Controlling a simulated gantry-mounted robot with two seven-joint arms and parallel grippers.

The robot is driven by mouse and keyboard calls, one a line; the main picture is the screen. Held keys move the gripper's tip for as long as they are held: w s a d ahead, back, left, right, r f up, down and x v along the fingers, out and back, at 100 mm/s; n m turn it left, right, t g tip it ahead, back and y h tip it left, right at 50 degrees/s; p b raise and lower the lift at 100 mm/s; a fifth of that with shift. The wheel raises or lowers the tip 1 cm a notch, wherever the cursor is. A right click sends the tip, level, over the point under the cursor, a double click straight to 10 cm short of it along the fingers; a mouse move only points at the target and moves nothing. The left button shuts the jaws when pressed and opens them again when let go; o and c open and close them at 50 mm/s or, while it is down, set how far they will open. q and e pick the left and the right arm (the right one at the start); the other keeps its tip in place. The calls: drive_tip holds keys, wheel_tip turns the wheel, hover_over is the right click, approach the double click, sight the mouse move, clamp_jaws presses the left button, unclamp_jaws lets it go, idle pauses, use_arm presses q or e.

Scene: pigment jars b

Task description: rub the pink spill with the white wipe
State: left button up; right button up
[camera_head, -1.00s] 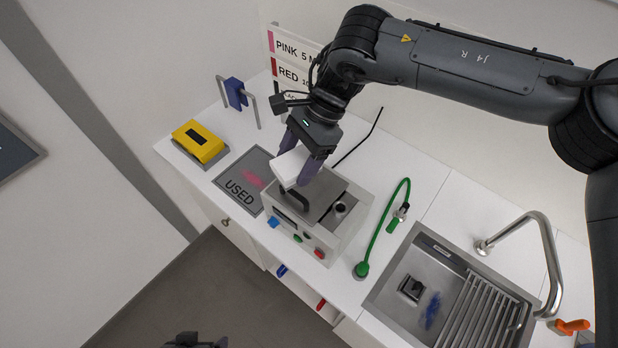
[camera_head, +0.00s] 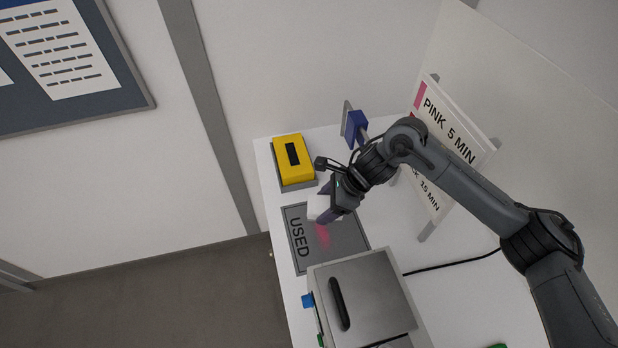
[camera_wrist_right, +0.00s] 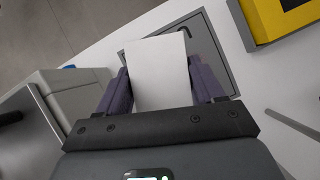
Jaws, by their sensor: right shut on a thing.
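The pink spill (camera_head: 323,236) is a small smear on the grey mat marked USED (camera_head: 298,262). My right gripper (camera_head: 326,212) is over the far part of that mat, shut on the white wipe (camera_head: 315,206). In the right wrist view the white wipe (camera_wrist_right: 158,72) sits between the two purple fingers of the gripper (camera_wrist_right: 160,85) and hides much of the mat (camera_wrist_right: 212,52) and the spill. I cannot tell whether the wipe touches the mat. My left gripper is not in view.
A yellow box (camera_head: 293,160) on a grey base stands beyond the mat. A grey-lidded machine (camera_head: 375,295) stands on the near side. A blue item on a stand (camera_head: 355,125) and the PINK sign board (camera_head: 450,135) are at the back right. The white counter (camera_head: 268,190) ends at the left.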

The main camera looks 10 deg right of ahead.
hover_over(323, 252)
drive_tip(key=d, duration=0.2)
wheel_tip(323, 252, down, 8)
drive_tip(key=shift+s+a+f+b, duration=0.1)
drive_tip(key=shift+s+f+b, duration=0.15)
drive_tip(key=shift+f+b, duration=1.05)
drive_tip(key=shift+s+f+b, duration=0.2)
drive_tip(key=shift+f+b, duration=0.15)
drive_tip(key=shift+f, duration=1.75)
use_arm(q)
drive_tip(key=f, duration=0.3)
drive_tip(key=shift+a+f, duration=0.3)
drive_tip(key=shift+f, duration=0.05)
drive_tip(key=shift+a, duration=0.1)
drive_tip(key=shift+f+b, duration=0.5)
use_arm(e)
drive_tip(key=shift+f, duration=0.45)
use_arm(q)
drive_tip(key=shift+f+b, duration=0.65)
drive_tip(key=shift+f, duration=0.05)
use_arm(e)
drive_tip(key=shift+f, duration=0.55)
drive_tip(key=shift+w, duration=0.1)
